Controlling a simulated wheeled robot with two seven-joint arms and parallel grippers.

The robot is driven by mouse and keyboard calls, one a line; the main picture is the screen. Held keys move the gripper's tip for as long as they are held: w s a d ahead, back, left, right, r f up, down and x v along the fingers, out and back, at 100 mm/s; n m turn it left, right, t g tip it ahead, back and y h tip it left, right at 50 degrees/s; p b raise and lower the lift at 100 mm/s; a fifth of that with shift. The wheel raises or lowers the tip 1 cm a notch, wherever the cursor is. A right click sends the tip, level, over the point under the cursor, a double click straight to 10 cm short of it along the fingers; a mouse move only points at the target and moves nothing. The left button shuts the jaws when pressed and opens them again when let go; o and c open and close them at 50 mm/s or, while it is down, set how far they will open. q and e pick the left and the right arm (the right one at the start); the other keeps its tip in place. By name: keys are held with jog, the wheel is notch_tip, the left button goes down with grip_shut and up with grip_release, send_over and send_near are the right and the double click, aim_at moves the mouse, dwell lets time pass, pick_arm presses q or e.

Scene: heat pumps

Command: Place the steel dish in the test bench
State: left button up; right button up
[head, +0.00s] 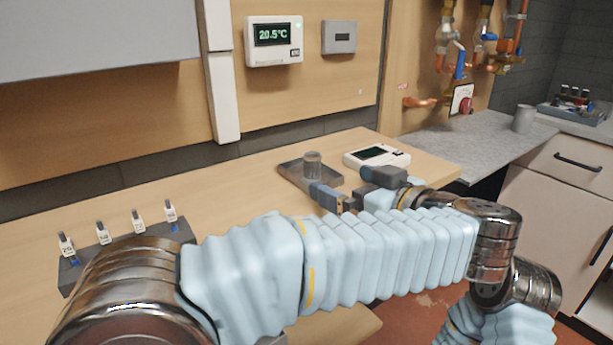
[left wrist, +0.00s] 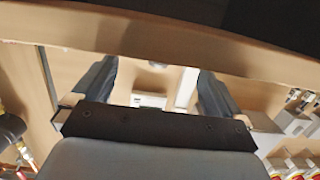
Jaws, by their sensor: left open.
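A flat dark grey metal plate (head: 296,172) lies on the wooden bench, with a small grey cylinder (head: 312,160) standing on it. I cannot tell for sure which of these is the steel dish. My left gripper (head: 350,186) is open just in front of the plate, at its right side. One finger overlaps the plate's near edge in the head view; contact cannot be told. In the left wrist view the two fingers (left wrist: 156,92) are wide apart with nothing held between them. The wooden bench top (head: 235,188) runs along the wall; no part is labelled test bench.
A white meter (head: 378,157) lies right of the plate. A dark rack with labelled vials (head: 120,240) stands at the left. A grey counter (head: 465,140) with a metal cup (head: 523,119) is at the right. A thermostat (head: 274,40) hangs on the wall. The bench between rack and plate is clear.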

aim_at(317, 173)
pick_arm(q)
jog(key=x, duration=0.8)
jog(key=shift+s+a+f, duration=0.1)
jog(key=shift+f, duration=0.05)
jog(key=c, duration=1.1)
